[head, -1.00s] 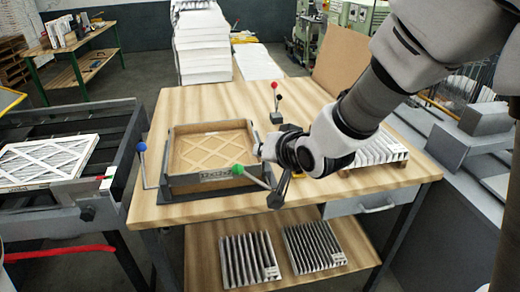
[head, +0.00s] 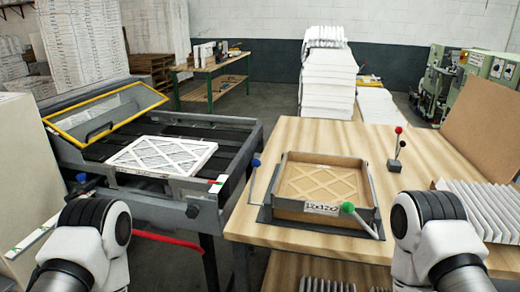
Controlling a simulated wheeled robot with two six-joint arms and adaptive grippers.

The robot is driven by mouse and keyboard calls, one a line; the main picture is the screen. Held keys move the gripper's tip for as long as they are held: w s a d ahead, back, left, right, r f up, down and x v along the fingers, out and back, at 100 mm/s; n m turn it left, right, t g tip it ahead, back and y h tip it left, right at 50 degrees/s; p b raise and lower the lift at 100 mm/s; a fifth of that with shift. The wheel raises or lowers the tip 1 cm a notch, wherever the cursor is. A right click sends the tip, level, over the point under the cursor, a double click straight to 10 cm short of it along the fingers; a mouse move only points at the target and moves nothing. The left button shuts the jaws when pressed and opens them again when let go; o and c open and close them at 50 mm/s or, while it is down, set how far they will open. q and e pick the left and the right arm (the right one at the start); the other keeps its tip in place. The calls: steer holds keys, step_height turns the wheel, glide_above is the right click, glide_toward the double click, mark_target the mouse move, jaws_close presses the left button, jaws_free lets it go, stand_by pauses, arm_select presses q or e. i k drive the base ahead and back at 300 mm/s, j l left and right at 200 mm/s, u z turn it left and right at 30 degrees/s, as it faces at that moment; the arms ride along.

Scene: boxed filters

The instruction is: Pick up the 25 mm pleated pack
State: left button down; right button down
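A white pleated pack (head: 478,208) lies on the wooden table at the right edge, partly cut off and partly behind my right arm. The tops of more pleated packs (head: 326,285) show on the lower shelf at the bottom edge, mostly out of frame. I cannot tell which pack is the 25 mm one. Links of both my arms show at the bottom left and bottom right. Neither gripper is in view.
A wooden frame in a fixture (head: 322,208), labelled and with green and blue knob levers, sits on the table (head: 285,140). A red-knobbed lever (head: 396,150) stands behind it. A lattice-faced filter (head: 163,155) lies on the dark conveyor (head: 95,150). White stacks (head: 328,85) stand behind.

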mark_target(493, 209)
steer(key=l+z, duration=0.1)
steer(key=z, duration=0.4)
steer(key=l+z, duration=0.1)
steer(key=z, duration=0.35)
steer(key=l+z, duration=0.1)
steer(key=z, duration=0.4)
steer(key=l, duration=0.25)
steer(key=i+u, duration=0.05)
steer(key=i, duration=0.05)
